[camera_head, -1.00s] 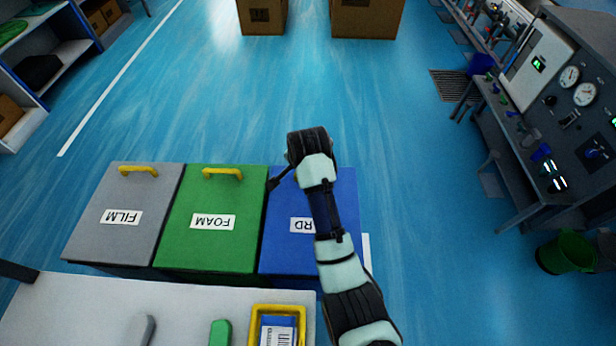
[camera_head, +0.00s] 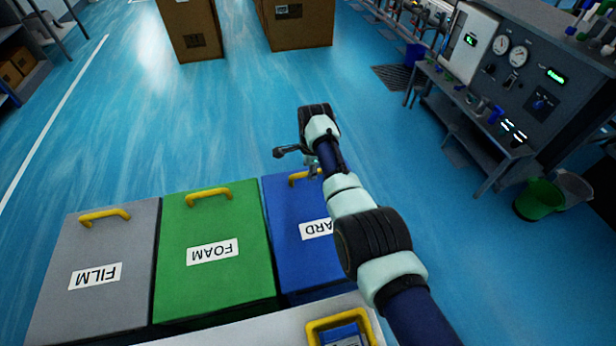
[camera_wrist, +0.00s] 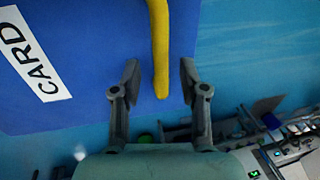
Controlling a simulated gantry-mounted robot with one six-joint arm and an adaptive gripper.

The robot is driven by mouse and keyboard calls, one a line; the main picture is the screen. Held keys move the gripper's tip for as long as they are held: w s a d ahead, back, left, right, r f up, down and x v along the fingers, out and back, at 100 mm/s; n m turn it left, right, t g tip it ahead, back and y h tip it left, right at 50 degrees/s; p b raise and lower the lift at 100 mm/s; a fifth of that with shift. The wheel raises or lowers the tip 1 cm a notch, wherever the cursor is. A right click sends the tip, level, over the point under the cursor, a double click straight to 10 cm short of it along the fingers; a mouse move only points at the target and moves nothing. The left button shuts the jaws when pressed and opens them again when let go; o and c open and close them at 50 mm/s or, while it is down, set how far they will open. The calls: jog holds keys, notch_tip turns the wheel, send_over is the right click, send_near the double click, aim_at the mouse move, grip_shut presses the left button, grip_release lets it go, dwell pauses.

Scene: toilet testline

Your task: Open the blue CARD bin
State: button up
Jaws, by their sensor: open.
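The blue CARD bin (camera_head: 290,215) stands at the right end of the bin row, its lid flat and shut. Its white label (camera_head: 318,229) is partly covered by my arm. In the wrist view the blue lid (camera_wrist: 95,60) carries the CARD label (camera_wrist: 32,55) at left. A yellow handle (camera_wrist: 159,50) runs down the middle; its end lies between my fingers. The handle also shows in the head view (camera_head: 300,178), partly behind my arm. My gripper (camera_wrist: 160,80) is open, one finger on each side of the handle, with gaps on both sides. In the head view the fingers are mostly hidden.
The grey FILM bin (camera_head: 110,250) and green FOAM bin (camera_head: 222,225) stand to the left, lids shut. Cardboard boxes (camera_head: 190,25) stand at the back. A workbench (camera_head: 480,140) is at right. The blue floor behind the bins is clear.

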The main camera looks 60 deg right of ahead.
jog(key=shift+w+d+f+b, duration=0.1)
jog(key=shift+f+b, duration=0.15)
jog(key=shift+f, duration=0.3)
jog(key=shift+w+d+f+b, duration=0.1)
jog(key=shift+f+b, duration=0.15)
jog(key=shift+f, duration=0.25)
grip_shut()
